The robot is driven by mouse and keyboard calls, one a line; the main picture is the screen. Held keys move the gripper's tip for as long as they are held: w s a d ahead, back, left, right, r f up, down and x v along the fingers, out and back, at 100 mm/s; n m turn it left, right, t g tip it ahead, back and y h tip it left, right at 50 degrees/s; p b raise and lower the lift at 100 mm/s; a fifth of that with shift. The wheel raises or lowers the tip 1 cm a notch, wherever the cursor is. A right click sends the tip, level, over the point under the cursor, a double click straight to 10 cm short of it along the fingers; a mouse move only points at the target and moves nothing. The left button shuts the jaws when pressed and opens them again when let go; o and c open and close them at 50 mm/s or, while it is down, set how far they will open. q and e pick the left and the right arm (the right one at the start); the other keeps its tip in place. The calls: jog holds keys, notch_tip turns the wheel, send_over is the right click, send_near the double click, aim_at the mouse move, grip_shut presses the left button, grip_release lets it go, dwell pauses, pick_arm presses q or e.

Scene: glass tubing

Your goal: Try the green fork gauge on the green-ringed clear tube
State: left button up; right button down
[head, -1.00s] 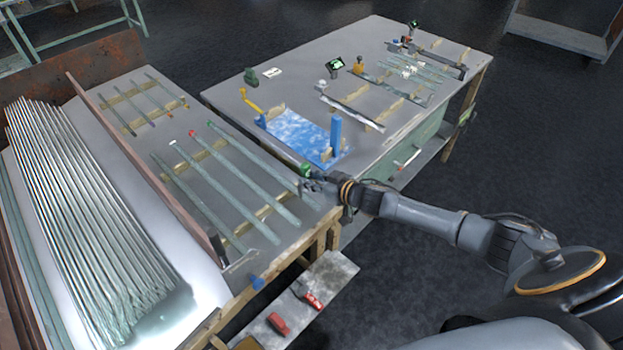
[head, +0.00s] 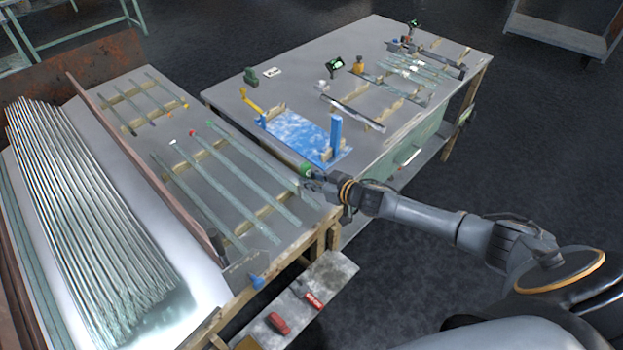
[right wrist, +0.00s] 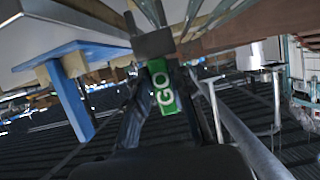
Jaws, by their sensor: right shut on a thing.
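My right gripper (head: 313,180) is shut on the green fork gauge (head: 305,170), just past the right edge of the tube bench. In the right wrist view the gauge (right wrist: 163,88) shows a green face marked "GO", with a dark grey block at its far end close below the tube ends. I cannot tell whether it touches a tube. Several clear tubes lie on wooden rests on the left bench; the rightmost tube (head: 265,165) ends nearest the gripper. My left gripper is not in view.
A bundle of long tubes (head: 80,210) lies at the left. The second bench (head: 228,97) carries a blue-and-white board (head: 298,132), a blue post (head: 335,135) and racks. A low shelf (head: 335,272) with red items stands below. A gap separates the benches.

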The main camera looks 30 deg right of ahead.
aim_at(308, 169)
jog(key=shift+f+b, duration=1.15)
jog(key=shift+f, duration=0.5)
dwell(1.4)
jog(key=shift+r, duration=0.2)
dwell(1.4)
jog(key=shift+r+p, duration=3.35)
jog(key=shift+p, duration=0.15)
